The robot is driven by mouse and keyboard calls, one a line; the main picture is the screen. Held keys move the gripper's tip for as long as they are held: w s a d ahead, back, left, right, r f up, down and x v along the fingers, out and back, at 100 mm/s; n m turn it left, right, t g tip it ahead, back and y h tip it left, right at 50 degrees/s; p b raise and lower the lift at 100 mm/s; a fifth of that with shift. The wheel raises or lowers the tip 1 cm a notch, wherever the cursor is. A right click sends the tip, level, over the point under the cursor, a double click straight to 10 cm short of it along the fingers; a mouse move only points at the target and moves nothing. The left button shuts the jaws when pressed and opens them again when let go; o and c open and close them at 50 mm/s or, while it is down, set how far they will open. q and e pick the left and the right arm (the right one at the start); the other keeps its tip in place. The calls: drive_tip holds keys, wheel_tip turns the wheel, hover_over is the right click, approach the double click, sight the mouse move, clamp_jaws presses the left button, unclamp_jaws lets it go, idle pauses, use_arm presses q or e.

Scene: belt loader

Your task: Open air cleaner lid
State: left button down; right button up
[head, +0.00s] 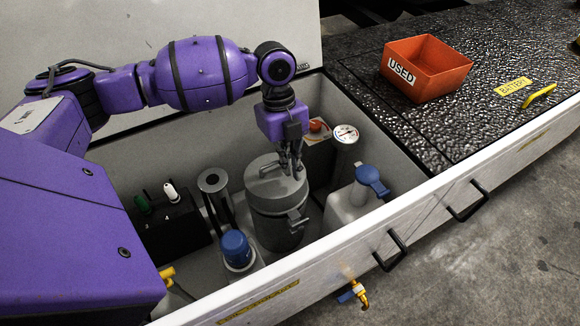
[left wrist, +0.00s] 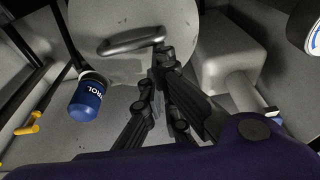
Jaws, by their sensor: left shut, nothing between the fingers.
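The air cleaner (head: 275,215) is a dark grey upright canister in the middle of the open bay. Its round lid (head: 268,185) is on, with a bar handle on top and a latch (head: 298,219) on the front side. My left gripper (head: 291,168) points down at the lid's right part, shut and empty. In the left wrist view the lid (left wrist: 165,22) fills the top middle, and the handle (left wrist: 125,43) lies left of my shut fingertips (left wrist: 160,65). The fingertips are close to the handle's right end; I cannot tell whether they touch. My right gripper is not in view.
Around the canister stand a blue-capped bottle (head: 237,250), a grey cylinder (head: 213,182), a black switch box (head: 168,228), a white jug with a blue cap (head: 350,203) and a white-topped canister (head: 345,142). An orange USED bin (head: 427,70) sits on the black deck.

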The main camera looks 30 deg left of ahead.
use_arm(q)
drive_tip(key=shift+w+a+r+g+h+p, duration=0.2)
drive_tip(key=shift+w+a+r+h+p, duration=0.1)
drive_tip(key=shift+a+r+p, duration=0.25)
drive_tip(key=shift+w+a+r+g+h+p, duration=0.2)
drive_tip(key=shift+w+a+r+h+p, duration=0.1)
drive_tip(key=shift+a+r+p, duration=0.2)
drive_tip(key=w+a, duration=0.1)
drive_tip(key=a+r+p, duration=0.1)
drive_tip(key=a, duration=0.1)
drive_tip(key=w+a+r+p, duration=0.1)
drive_tip(key=shift+w+a, duration=0.25)
drive_tip(key=shift+w, duration=0.1)
drive_tip(key=a, duration=0.1)
drive_tip(key=w+a, duration=0.1)
drive_tip(key=shift+w+a, duration=0.25)
drive_tip(key=shift+a, duration=0.05)
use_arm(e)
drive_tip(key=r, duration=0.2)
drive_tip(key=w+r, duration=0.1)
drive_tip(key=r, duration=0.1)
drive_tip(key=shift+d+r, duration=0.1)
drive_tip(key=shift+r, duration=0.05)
use_arm(q)
drive_tip(key=shift+r, duration=0.1)
